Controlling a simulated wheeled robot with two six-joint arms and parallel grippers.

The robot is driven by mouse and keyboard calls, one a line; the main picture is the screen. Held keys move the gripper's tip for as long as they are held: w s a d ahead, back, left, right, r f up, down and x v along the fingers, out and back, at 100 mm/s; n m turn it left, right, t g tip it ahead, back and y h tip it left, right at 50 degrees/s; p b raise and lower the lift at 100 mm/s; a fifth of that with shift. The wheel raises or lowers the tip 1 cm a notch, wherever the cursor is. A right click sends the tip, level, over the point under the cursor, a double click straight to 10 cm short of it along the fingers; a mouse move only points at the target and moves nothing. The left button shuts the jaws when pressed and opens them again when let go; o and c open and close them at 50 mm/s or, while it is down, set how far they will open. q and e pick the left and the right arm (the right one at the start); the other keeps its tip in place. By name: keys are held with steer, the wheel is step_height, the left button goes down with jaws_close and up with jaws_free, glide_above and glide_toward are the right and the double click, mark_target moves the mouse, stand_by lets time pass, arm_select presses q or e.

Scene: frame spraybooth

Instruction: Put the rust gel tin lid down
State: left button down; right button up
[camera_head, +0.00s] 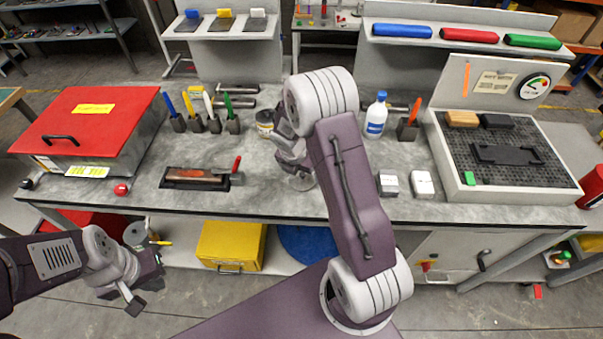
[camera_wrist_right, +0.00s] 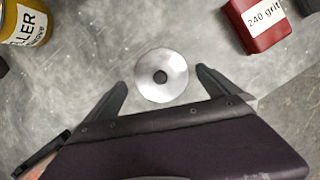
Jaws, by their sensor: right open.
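A round silver disc with a dark centre spot, which looks like the tin lid (camera_wrist_right: 172,88), lies between the spread fingers of my right gripper (camera_wrist_right: 161,78) in the right wrist view. There is a gap on both sides, and it appears to lie flat on the grey bench. In the head view the lid (camera_head: 302,184) is partly hidden by my right gripper (camera_head: 292,165).
A red 240 grit block (camera_wrist_right: 256,22) lies near the lid. A blue-labelled bottle (camera_head: 376,116) stands behind my right arm. The grey bench (camera_head: 275,203) is clear in front.

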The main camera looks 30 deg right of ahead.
mark_target(297, 187)
steer(key=p+v, duration=0.1)
steer(key=v, duration=0.9)
steer(key=s+a+m+y, duration=0.1)
steer(key=s+a+m, duration=0.3)
steer(key=s+m, duration=0.4)
steer(key=s+a+m+y, duration=0.2)
steer(key=s+m, duration=0.6)
steer(key=m, duration=0.9)
steer(key=shift+a+r+m+g, duration=0.3)
steer(key=shift+a+g, duration=0.1)
steer(key=shift+a, duration=0.55)
